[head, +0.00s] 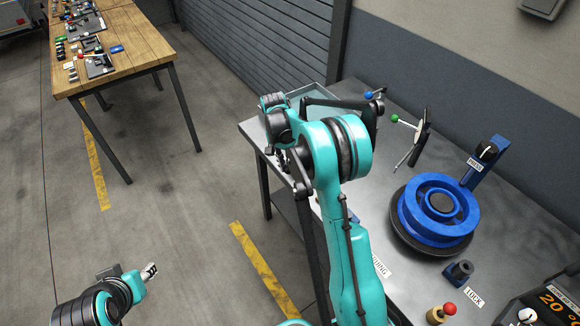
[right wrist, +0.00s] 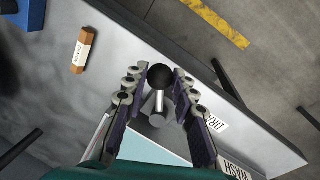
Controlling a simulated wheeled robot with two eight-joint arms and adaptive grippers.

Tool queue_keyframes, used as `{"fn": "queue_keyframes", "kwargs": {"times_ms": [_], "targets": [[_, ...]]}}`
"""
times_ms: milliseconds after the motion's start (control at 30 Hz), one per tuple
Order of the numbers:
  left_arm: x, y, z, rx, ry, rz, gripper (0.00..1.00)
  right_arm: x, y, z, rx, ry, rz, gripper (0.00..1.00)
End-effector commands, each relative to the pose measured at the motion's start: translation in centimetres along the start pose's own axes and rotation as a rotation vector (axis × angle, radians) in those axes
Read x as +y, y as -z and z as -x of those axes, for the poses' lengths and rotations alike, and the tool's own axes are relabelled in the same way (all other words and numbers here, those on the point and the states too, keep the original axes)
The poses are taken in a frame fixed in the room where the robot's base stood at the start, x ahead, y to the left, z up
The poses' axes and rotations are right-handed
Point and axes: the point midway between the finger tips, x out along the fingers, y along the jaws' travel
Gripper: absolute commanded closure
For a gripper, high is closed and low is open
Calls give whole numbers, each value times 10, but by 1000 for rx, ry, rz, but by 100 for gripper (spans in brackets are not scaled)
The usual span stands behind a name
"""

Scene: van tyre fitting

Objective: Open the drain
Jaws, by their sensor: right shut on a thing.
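In the right wrist view a drain lever with a round black knob (right wrist: 160,77) and a pale metal stem stands between the fingers of my right gripper (right wrist: 159,84). The gripper is shut on the lever, the knob at its fingertips. A white label reading "DRA" (right wrist: 201,138) is partly hidden behind the right-hand finger. In the head view my right arm covers the lever and most of that gripper. My left gripper (head: 150,271) is low at the left, over the floor and away from the bench; its finger gap is too small to read.
The steel bench (head: 385,160) carries a tray-like basin (head: 308,91), a blue wheel fixture (head: 412,208), a green-knobbed lever (head: 395,117) and a red-knobbed lever (head: 449,309). A brown block (right wrist: 82,50) lies near the drain lever. A wooden table (head: 130,50) stands far left.

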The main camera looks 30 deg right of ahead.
Motion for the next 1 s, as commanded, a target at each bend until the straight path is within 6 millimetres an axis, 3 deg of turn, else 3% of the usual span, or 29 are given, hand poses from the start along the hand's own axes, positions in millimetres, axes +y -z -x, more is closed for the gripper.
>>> {"fn": "queue_keyframes", "kwargs": {"times_ms": [600, 633, 667, 1000], "targets": [[0, 0, 0, 0, 0, 0, 60, -3, 0, 1, -8, 2, -43, 100], [0, 0, 0, 0, 0, 0, 60, -3, 0, 1, -7, 2, -43, 69], [0, 0, 0, 0, 0, 0, 60, -3, 0, 1, -7, 2, -42, 65], [0, 0, 0, 0, 0, 0, 60, -3, 0, 4, -8, 1, -42, 65]]}}
